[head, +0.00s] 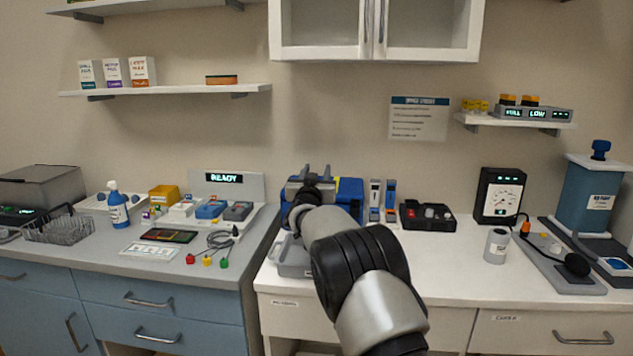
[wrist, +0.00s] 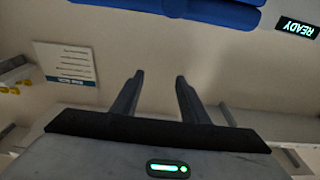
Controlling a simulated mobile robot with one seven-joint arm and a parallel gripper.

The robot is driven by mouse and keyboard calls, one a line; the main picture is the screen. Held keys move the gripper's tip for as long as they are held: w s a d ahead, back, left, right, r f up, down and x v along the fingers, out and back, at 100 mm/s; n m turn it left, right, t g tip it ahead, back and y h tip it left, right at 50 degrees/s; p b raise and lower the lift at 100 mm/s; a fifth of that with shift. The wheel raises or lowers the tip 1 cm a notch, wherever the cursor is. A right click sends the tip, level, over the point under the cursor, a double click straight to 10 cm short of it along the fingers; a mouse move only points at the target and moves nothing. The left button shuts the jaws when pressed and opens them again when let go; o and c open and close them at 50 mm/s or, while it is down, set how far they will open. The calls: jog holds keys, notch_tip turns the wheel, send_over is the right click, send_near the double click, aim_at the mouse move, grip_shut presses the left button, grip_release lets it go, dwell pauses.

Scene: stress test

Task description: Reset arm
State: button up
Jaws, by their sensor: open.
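My gripper (head: 316,173) is at the far end of my arm, in the middle of the head view, above the white counter (head: 440,260). In the wrist view my gripper (wrist: 158,78) shows two dark fingers standing apart with nothing between them. A blue object (head: 349,191) is behind my gripper in the head view, partly hidden by it. A blue shape (wrist: 190,12) also shows at the top of the wrist view, apart from the fingertips. My arm covers part of the counter and a grey tray (head: 290,262).
The left grey counter holds a READY display (head: 224,178), a blue bottle (head: 117,205), a wire rack (head: 58,229) and cables. On the right are a black case (head: 428,216), a gauge (head: 499,196), a white canister (head: 496,245) and a blue tank (head: 590,197). A cabinet (head: 375,52) hangs above.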

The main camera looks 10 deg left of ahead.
jog(key=shift+r, duration=0.2)
jog(key=s+d+r+g+y, duration=0.2)
jog(key=s+d+r+g, duration=0.1)
jog(key=s+d+r, duration=0.45)
jog(key=s+d+r+n+g, duration=0.1)
jog(key=s+d+g, duration=0.1)
jog(key=s+d, duration=0.35)
jog(key=s+d+r+g, duration=0.1)
jog(key=s+d, duration=0.1)
jog(key=s, duration=0.6)
jog(key=s+d+f+g+h, duration=0.1)
jog(key=s+d+f+g, duration=0.3)
jog(key=s, duration=0.9)
jog(key=s+d+f+m+g+h, duration=0.1)
jog(key=s+d+f, duration=0.45)
jog(key=s, duration=0.75)
jog(key=s+d+f+g, duration=0.3)
jog(key=s+f, duration=0.4)
jog(key=s, duration=0.7)
notch_tip(320, 180, up, 23)
jog(key=w+p, duration=0.1)
jog(key=p, duration=2.1)
jog(key=shift+a+r+p, duration=0.15)
jog(key=shift+p, duration=0.2)
